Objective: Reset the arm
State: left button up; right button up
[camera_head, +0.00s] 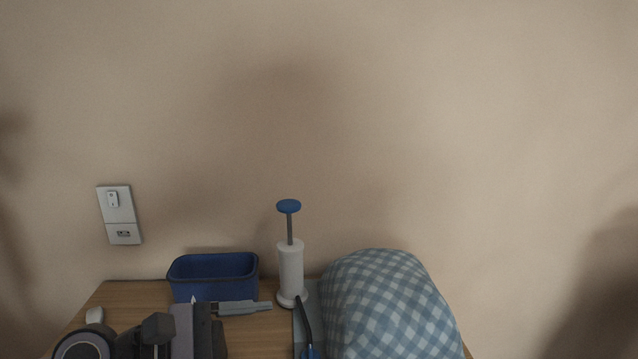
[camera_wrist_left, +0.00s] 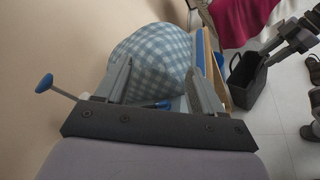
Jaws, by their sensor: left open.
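My left arm comes in at the lower left of the head view, and its gripper (camera_head: 262,307) lies level over the wooden table, pointing right. In the left wrist view the two fingers of the left gripper (camera_wrist_left: 160,78) stand wide apart with nothing held between them. A blue-and-white checked cloth bundle (camera_head: 385,305) lies beyond the fingertips; it also shows in the left wrist view (camera_wrist_left: 153,58), apart from the fingers. Dark arm parts at the upper right of the wrist view look like my right arm, but its jaws are unclear.
A white holder with a blue-topped handle (camera_head: 290,268) stands upright between the gripper and the cloth. A blue bin (camera_head: 213,278) sits behind the gripper, near the wall. A wall socket plate (camera_head: 119,214) is at left. A black basket (camera_wrist_left: 246,80) stands right of the table.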

pick_arm(q)
notch_tip(320, 180, up, 7)
jog(key=a+n+t, duration=0.2)
jog(key=n+t, duration=0.9)
jog(key=n, duration=0.8)
jog(key=a+f+n+y, duration=1)
jog(key=n+y, duration=0.4)
jog(key=n, duration=0.8)
jog(key=s+a+f+n+g+y, duration=0.25)
jog(key=s+f+n+g, duration=0.55)
jog(key=f, duration=0.4)
jog(key=s+d+f+n+g+h, duration=0.1)
jog(key=s+f+n+g, duration=0.25)
jog(key=s, duration=0.35)
jog(key=s+f+n+g+h, duration=0.2)
jog(key=s+f+n, duration=0.2)
jog(key=s, duration=0.2)
jog(key=w+d+f+m+t+h+p, duration=0.1)
jog(key=w+d+f+t, duration=0.1)
jog(key=w+f+t, duration=0.3)
jog(key=shift+w+d+f+t, duration=0.4)
jog(key=shift+f+t, duration=0.35)
jog(key=shift+f, duration=0.75)
jog(key=shift+h, duration=0.25)
